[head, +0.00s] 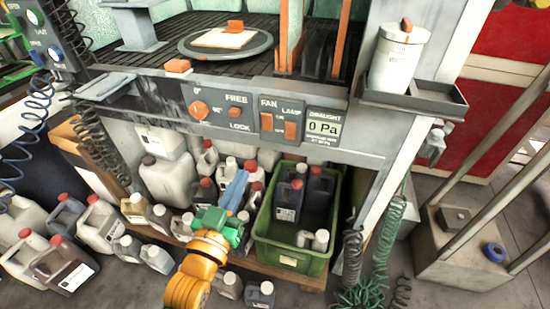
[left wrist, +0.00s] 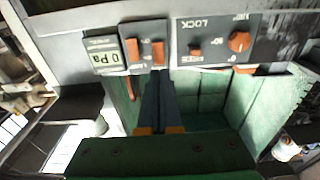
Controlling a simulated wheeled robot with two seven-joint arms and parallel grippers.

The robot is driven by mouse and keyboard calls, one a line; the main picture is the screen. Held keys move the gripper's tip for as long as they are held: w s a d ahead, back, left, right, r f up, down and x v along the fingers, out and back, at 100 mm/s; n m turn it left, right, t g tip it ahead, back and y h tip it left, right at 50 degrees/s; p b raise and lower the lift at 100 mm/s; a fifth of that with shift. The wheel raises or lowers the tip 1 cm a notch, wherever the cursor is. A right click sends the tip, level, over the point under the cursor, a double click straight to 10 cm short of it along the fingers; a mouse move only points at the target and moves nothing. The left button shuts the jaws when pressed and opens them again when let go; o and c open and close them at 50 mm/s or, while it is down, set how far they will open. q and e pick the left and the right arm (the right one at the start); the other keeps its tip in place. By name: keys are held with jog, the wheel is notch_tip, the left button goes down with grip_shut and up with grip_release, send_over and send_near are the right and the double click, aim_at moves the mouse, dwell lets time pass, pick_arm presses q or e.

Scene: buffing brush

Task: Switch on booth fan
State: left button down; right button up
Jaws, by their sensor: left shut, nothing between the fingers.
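The fan switch (head: 266,121) is an orange rocker under the word FAN on the grey front panel of the booth. It also shows in the left wrist view (left wrist: 158,52), just beyond my fingertips. The similar lamp switch (head: 291,130) sits to its right in the head view. The draught display (head: 323,127) reads 0 Pa. My left gripper (head: 243,174) is shut and empty, its blue fingers together and pointing up toward the panel from below. In the left wrist view its fingertips (left wrist: 158,76) appear just short of the fan switch; contact cannot be told.
An orange dial (head: 199,109) and a FREE/LOCK switch (head: 236,112) sit left of the fan switch. A green crate (head: 290,257) with bottles and several jugs stand below the panel. A white canister (head: 398,60) stands on a shelf at the right.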

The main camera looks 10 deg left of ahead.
pick_arm(q)
jog(key=shift+s+r+t, duration=0.2)
jog(key=shift+r+t, duration=0.2)
jog(key=shift+r, duration=0.45)
pick_arm(e)
jog(key=shift+a+f, duration=0.1)
jog(key=shift+f, duration=0.2)
pick_arm(q)
send_near(264, 120)
jog(key=w, duration=0.4)
jog(key=w+r, duration=0.1)
jog(key=w, duration=0.1)
jog(key=shift+w+d+p, duration=0.1)
jog(key=shift+w+p, duration=0.3)
pick_arm(e)
jog(key=shift+r, duration=0.25)
